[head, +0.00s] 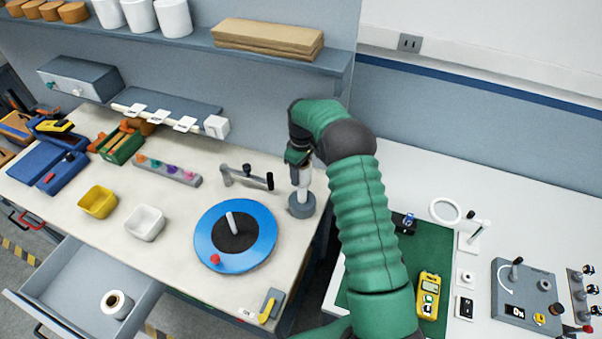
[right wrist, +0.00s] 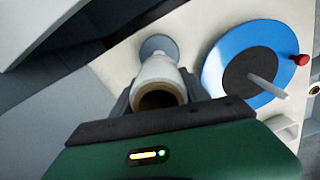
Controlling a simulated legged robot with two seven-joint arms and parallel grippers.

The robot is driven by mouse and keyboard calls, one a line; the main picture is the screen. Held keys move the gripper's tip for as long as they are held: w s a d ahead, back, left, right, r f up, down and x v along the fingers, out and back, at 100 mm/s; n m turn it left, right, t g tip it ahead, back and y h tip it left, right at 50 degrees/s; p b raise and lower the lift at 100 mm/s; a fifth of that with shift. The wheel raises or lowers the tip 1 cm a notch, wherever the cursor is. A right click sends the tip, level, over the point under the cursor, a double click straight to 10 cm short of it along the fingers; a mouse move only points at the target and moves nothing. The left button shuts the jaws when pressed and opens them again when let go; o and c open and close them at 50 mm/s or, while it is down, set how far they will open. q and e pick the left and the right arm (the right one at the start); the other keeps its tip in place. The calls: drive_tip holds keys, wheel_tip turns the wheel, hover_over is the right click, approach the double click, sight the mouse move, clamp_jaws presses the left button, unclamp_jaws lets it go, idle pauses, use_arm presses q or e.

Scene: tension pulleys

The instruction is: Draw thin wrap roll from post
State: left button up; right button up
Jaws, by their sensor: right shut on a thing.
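A thin white wrap roll (right wrist: 158,74) is between the fingers of my right gripper (right wrist: 158,98), which is shut on it. Its brown hollow core faces the right wrist camera. In the head view my right gripper (head: 301,160) points down above the grey round base of the post (head: 302,206), and the pale upright roll or post (head: 302,190) shows between them. The base also shows beyond the roll in the right wrist view (right wrist: 158,46). I cannot tell how much of the post is inside the roll. My left gripper is not in view.
A blue turntable (head: 207,242) with a short white peg stands left of the post. A grey bracket (head: 247,178) is close behind it. An open drawer (head: 62,280) holds another roll (head: 117,304). A shelf (head: 180,38) overhangs the back of the bench.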

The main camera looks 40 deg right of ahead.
drive_tip(key=shift+r, duration=0.35)
drive_tip(key=shift+r+p, duration=0.95)
drive_tip(key=shift+r, duration=0.25)
wheel_tip(320, 180, up, 4)
drive_tip(key=p, duration=0.3)
drive_tip(key=shift+f, duration=0.1)
